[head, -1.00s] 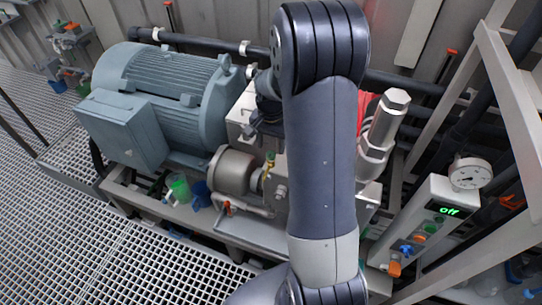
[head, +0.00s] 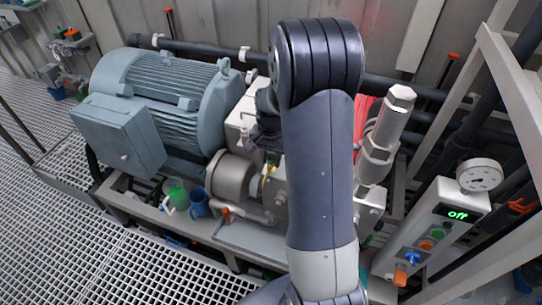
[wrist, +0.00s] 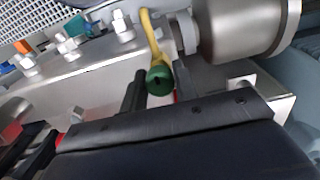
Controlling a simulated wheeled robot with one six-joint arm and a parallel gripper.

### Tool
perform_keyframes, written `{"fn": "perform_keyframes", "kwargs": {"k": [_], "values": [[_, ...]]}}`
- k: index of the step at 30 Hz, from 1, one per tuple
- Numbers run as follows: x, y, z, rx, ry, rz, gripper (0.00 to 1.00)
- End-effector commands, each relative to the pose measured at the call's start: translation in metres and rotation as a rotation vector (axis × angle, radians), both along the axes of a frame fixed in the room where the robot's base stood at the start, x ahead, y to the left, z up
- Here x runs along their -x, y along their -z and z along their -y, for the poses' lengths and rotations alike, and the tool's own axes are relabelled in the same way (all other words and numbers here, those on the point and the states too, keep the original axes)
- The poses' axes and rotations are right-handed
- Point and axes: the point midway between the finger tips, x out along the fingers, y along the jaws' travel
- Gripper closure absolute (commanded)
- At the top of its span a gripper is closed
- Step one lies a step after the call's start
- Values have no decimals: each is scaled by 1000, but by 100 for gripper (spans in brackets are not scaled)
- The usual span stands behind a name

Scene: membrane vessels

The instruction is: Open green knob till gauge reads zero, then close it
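In the wrist view a round dark green knob (wrist: 159,80) with a dark centre sits at the end of a yellow curved part (wrist: 150,38). My gripper (wrist: 158,92) is open, with one dark finger left of the knob and another just to its right; whether either touches it I cannot tell. In the head view my arm hides most of the gripper, and the yellow part (head: 267,174) shows beside the pump. The white round gauge (head: 479,176) is on top of the control panel at the right; its needle is too small to read.
The control panel's display (head: 457,215) reads "off", above coloured buttons and an orange knob (head: 400,278). A big grey-blue motor (head: 165,105) stands left. A steel cylinder (wrist: 250,28) lies close to the green knob.

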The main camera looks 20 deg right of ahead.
Motion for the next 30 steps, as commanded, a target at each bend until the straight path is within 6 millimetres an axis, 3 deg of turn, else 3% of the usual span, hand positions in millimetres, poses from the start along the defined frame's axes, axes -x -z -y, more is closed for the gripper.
{"fn": "perform_keyframes", "kwargs": {"k": [7, 11, 21, 30], "values": [[0, 0, 0, 0, 0, 0, 92], [0, 0, 0, 0, -25, 0, 93], [0, 0, 0, 0, -366, 0, 93], [0, 0, 0, 0, -525, 0, 93]]}}
